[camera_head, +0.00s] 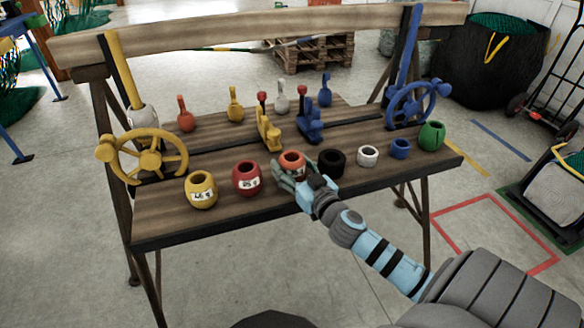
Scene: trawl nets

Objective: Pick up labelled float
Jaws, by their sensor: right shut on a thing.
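A row of round, hollow floats stands along the front of a wooden bench. The yellow float (201,191) and the dark red float (247,179) at the left bear white labels. An orange-red float (292,160) is third from the left, with a pale label partly hidden by my fingers. My right gripper (294,173) reaches in from the lower right and is shut on this orange-red float, which is at or just above the bench top; I cannot tell which. My left gripper is not in view.
Black (332,163), white (368,156), blue (400,148) and green (432,135) floats continue the row rightward. Yellow (267,130) and blue (310,125) levers stand behind. A yellow handwheel (150,158) and a blue handwheel (413,103) flank the bench (165,229).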

